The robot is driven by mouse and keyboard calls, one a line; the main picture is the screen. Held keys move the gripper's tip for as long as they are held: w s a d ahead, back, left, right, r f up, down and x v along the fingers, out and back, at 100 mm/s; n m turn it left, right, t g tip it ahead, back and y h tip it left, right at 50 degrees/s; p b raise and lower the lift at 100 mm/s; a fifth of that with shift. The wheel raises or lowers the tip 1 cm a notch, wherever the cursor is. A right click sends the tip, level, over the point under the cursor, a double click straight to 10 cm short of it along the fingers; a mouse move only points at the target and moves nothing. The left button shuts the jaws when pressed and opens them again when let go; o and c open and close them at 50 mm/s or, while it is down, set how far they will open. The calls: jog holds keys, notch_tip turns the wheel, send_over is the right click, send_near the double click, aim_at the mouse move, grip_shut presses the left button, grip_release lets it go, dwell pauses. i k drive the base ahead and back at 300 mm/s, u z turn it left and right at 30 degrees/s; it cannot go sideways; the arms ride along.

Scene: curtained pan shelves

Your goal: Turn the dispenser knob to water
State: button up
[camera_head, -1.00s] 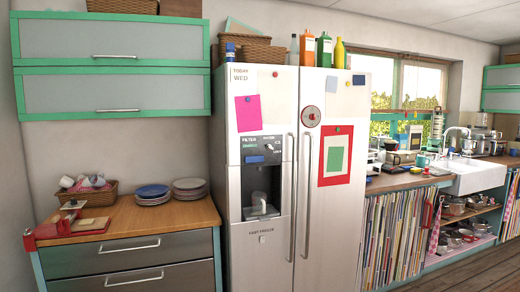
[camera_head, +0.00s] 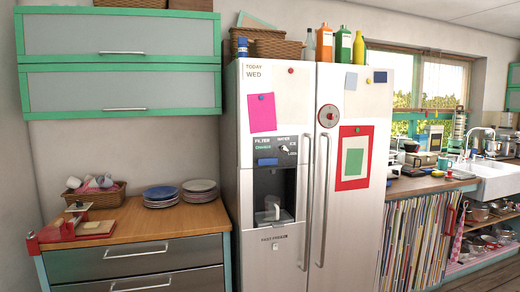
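The white double-door fridge (camera_head: 345,215) stands in the middle of the head view. Its left door holds a dark dispenser recess (camera_head: 273,190) with a pale, clear cup-like item (camera_head: 271,210) inside. Above the recess is a control panel (camera_head: 262,150) with small labels that seem to include filter, water and ice. A small dark knob (camera_head: 283,148) appears to sit among the labels at the panel's right; its pointing direction is too small to tell. A blue piece (camera_head: 267,162) sits on the panel's lower edge. My gripper is not in view.
A wooden counter (camera_head: 135,225) with plates (camera_head: 160,194), a cup basket (camera_head: 95,195) and a red-ended tool (camera_head: 50,235) stands left of the fridge. Two long door handles (camera_head: 306,200) rise right of the dispenser. A record shelf (camera_head: 415,240) is at right.

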aim_at(284, 148)
jog(key=i, duration=1.7)
jog(key=z, duration=0.75)
